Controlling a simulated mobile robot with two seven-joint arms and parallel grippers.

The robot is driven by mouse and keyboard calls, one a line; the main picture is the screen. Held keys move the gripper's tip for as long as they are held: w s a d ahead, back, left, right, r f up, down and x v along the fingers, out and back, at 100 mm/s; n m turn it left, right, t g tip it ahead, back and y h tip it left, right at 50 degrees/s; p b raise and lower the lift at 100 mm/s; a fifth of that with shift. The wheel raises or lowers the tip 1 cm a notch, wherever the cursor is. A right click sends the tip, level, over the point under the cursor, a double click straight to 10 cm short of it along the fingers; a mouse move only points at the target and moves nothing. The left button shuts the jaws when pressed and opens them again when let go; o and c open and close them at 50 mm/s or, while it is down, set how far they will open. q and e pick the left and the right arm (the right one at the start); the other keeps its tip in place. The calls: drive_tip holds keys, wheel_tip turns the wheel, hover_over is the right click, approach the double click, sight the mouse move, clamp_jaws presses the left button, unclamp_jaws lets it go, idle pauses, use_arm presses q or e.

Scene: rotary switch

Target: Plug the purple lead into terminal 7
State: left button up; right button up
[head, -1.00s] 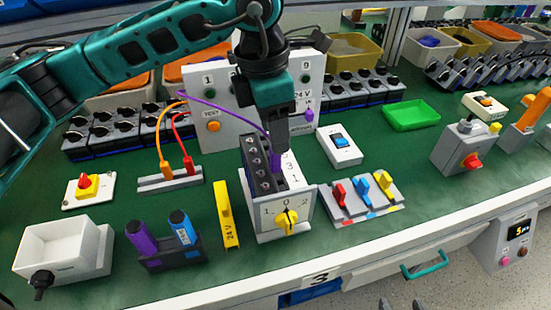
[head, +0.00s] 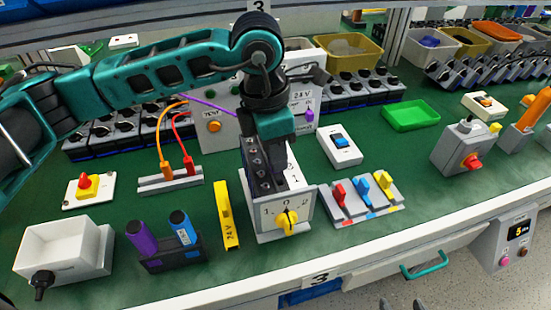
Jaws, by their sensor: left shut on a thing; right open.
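The rotary switch block (head: 256,217) stands at the middle front of the bench, with a yellow knob (head: 287,221) on its face near the 0 mark and a row of screw terminals (head: 254,163) on top. The purple lead (head: 208,101) runs from the test panel behind toward my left gripper (head: 277,160). That gripper is low over the top of the switch block, shut on the lead's plug. The fingers and arm mostly hide the plug; I cannot tell whether it is in a terminal. My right gripper (head: 402,304) shows only its separated tips at the bottom edge, open.
The test panel (head: 221,139) stands behind the switch. A yellow 24V piece (head: 227,215) and a marker holder (head: 172,257) are on its left. A coloured lever block (head: 362,198) and a rocker switch (head: 340,147) are on its right. A green tray (head: 410,115) lies further right.

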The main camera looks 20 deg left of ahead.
use_arm(q)
clamp_jaws()
drive_tip(key=shift+r, duration=0.15)
